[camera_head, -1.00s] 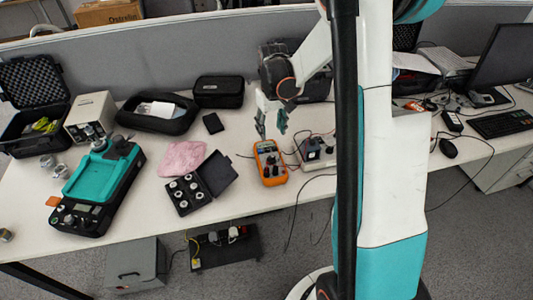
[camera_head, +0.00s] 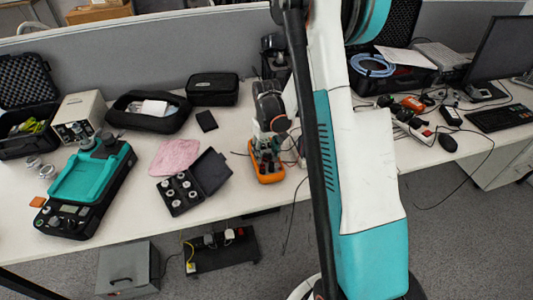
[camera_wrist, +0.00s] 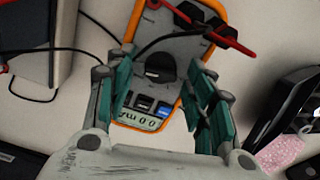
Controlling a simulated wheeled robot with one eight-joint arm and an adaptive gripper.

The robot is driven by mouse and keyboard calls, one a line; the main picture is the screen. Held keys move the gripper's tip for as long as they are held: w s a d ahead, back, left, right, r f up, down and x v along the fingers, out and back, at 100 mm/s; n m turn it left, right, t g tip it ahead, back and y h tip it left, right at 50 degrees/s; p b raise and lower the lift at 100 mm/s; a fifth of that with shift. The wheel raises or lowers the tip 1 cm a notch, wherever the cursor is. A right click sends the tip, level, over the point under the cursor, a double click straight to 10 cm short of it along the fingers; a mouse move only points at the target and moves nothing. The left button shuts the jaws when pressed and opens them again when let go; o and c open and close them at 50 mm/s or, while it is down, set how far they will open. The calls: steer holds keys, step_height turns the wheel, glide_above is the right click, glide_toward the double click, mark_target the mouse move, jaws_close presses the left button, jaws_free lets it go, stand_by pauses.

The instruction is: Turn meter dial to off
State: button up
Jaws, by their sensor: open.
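The orange and grey meter (camera_head: 267,169) lies on the white table near its front edge. In the wrist view the meter (camera_wrist: 180,50) shows its round dark dial (camera_wrist: 160,67), a display (camera_wrist: 140,118) and red and black leads plugged in at the far end. My gripper (camera_wrist: 160,105) is open, with its teal fingers on both sides of the meter's middle, in front of the dial. In the head view my gripper (camera_head: 266,150) is over the meter and partly covers it. I cannot tell whether the fingers touch the dial.
An open black case of round weights (camera_head: 187,188) and a pink cloth (camera_head: 175,157) lie left of the meter. A teal-topped device (camera_head: 88,180) stands further left. A black pouch (camera_head: 212,90) lies behind. Cables lie right of the meter.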

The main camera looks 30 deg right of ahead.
steer(key=c, duration=1.1)
steer(key=shift+o, duration=0.2)
steer(key=shift+n, duration=0.4)
steer(key=n, duration=0.2)
steer(key=shift+n, duration=0.4)
steer(key=shift+a+n+b, duration=0.1)
steer(key=shift+n+b, duration=0.35)
steer(key=shift+n, duration=1.65)
